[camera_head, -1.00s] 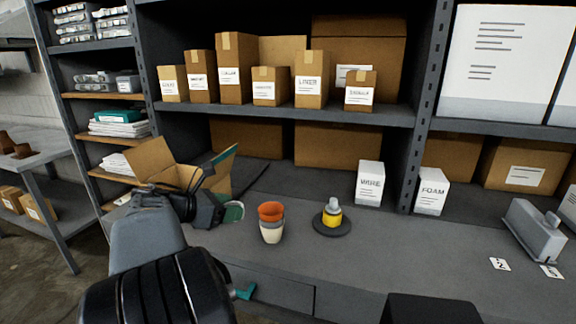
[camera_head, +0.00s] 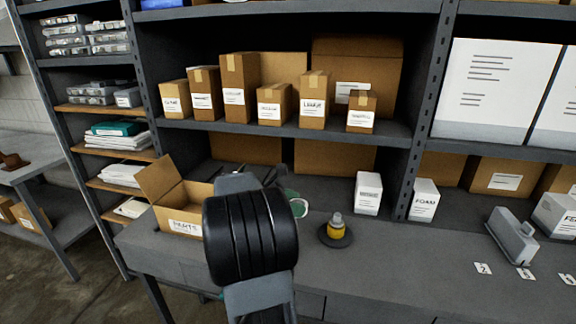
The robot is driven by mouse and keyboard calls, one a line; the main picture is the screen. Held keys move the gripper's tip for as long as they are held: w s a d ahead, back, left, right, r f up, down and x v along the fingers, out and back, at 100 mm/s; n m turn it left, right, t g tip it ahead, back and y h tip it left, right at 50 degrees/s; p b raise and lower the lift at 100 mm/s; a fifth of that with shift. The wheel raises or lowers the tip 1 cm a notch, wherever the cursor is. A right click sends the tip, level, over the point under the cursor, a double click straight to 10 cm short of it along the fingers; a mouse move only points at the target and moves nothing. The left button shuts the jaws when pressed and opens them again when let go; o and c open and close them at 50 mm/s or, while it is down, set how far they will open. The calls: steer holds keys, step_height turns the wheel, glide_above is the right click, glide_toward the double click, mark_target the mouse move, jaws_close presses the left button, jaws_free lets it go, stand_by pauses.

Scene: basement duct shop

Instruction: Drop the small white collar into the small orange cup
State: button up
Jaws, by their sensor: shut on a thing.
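My gripper (camera_head: 290,198) is over the bench, mostly hidden behind my own arm. A small round piece with a pale rim and green on it (camera_head: 299,207) shows at its tip. It moves with the gripper and appears to be the small white collar, held in the jaws, though its shape is unclear. The small orange cup is hidden behind my arm now. In the earlier view it stands on the bench, on or in a pale cup, left of the yellow piece (camera_head: 336,227) on its dark round base.
An open cardboard box (camera_head: 178,222) stands at the bench's left end. A small white box (camera_head: 368,193) and a FOAM box (camera_head: 423,200) stand toward the back. A grey device (camera_head: 512,235) and number cards (camera_head: 483,268) lie at right. The front middle of the bench is clear.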

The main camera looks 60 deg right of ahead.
steer(key=w+r+p, duration=0.3)
steer(key=p, duration=0.4)
steer(key=shift+m+g+y, duration=0.3)
steer(key=shift+m+g, duration=0.2)
step_height(320, 180, down, 6)
steer(key=b, duration=0.5)
steer(key=shift+r, duration=0.1)
steer(key=o, duration=1)
steer(key=shift+b+v, duration=0.7)
steer(key=shift+v, duration=3.05)
